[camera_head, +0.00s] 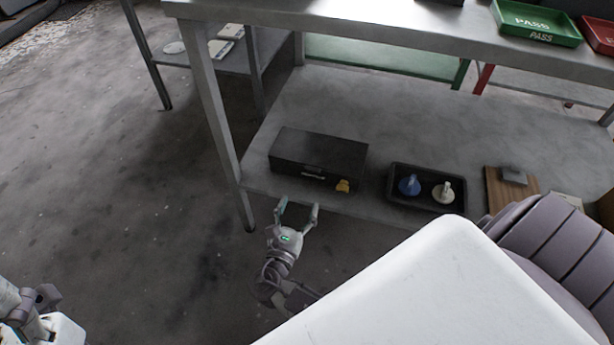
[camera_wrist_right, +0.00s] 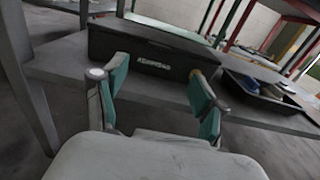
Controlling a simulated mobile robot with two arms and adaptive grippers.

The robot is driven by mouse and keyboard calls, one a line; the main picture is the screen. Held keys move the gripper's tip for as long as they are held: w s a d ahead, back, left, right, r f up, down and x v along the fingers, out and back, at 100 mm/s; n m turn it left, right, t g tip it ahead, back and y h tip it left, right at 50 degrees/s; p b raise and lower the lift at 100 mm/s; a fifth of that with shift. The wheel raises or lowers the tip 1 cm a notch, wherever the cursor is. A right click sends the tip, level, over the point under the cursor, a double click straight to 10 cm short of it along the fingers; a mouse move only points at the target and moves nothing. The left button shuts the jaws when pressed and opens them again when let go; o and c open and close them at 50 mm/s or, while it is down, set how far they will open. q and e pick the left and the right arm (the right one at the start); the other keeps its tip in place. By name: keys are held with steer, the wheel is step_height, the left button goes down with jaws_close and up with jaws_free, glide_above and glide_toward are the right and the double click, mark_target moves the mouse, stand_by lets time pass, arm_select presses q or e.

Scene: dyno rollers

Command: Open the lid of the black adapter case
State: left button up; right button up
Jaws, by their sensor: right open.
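The black adapter case (camera_head: 318,156) sits on the lower shelf of the metal table, near its front left. Its lid is shut, and a pale label shows on its front with a yellow piece (camera_head: 343,186) at the front right corner. In the right wrist view the case (camera_wrist_right: 150,50) stands ahead, beyond the fingers. My right gripper (camera_head: 297,206) is open and empty, just in front of the shelf edge and below the case, apart from it. The right wrist view shows its two green-padded fingers (camera_wrist_right: 160,90) spread. At the lower left is part of my left arm; its fingers cannot be made out clearly.
A black tray (camera_head: 427,205) with a blue and a white piece lies right of the case. A wooden board (camera_head: 511,187) is farther right. The table top (camera_head: 400,38) overhangs the shelf, and a table leg (camera_head: 215,120) stands left of the case.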

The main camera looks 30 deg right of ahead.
steer(key=b+x, duration=0.3)
steer(key=x, duration=0.8)
jaws_close()
